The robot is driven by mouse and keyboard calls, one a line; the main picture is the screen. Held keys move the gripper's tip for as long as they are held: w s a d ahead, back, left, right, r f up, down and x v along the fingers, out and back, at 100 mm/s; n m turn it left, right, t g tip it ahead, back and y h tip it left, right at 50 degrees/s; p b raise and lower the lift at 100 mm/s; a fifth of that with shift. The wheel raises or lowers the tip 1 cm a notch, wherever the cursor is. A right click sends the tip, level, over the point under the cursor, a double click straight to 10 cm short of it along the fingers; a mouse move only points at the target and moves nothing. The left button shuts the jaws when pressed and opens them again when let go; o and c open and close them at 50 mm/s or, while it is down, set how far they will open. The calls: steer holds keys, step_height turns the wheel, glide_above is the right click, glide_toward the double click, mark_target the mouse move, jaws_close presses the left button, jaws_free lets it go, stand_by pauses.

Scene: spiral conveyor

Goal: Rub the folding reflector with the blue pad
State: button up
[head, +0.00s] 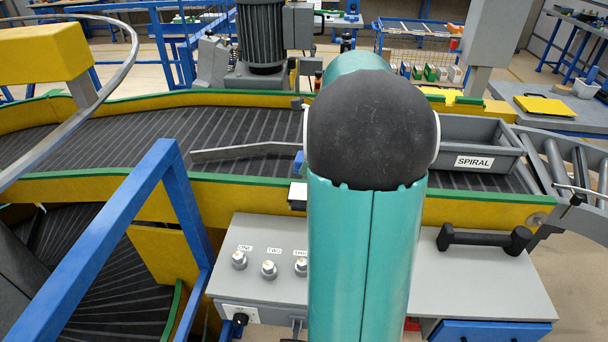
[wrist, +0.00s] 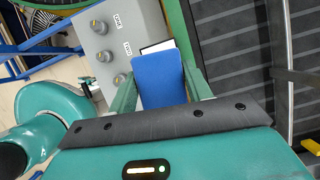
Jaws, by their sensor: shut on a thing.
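The blue pad (wrist: 160,80) is between the two green fingers of my gripper (wrist: 159,74), which is shut on it. A small pale plate with a dark edge, probably the folding reflector (wrist: 158,46), shows just past the pad's far end in the wrist view. The pad partly covers it, and I cannot tell whether they touch. In the head view the plate (head: 298,195) sits at the conveyor's near side wall, left of my arm. A bit of blue, likely the pad (head: 298,161), shows above it. My arm hides the gripper there.
A grey panel with labelled knobs (head: 269,269) lies below the plate. A black dumbbell-shaped bar (head: 485,238) lies on the grey bench at right. A grey tray marked SPIRAL (head: 475,145) sits on the conveyor (head: 120,142). A blue frame (head: 105,235) stands at left.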

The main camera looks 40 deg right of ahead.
steer(key=shift+s, duration=0.1)
steer(key=c, duration=0.3)
steer(key=shift+o, duration=1)
steer(key=shift+c, duration=1.1)
steer(key=shift+s+d+f+x, duration=0.1)
steer(key=shift+s+x, duration=0.05)
steer(key=shift+x, duration=0.95)
steer(key=shift+s+d+f+x, duration=0.1)
steer(key=shift+s+x, duration=0.05)
steer(key=shift+x, duration=0.95)
steer(key=shift+s+d+x, duration=0.1)
steer(key=shift+x, duration=1.05)
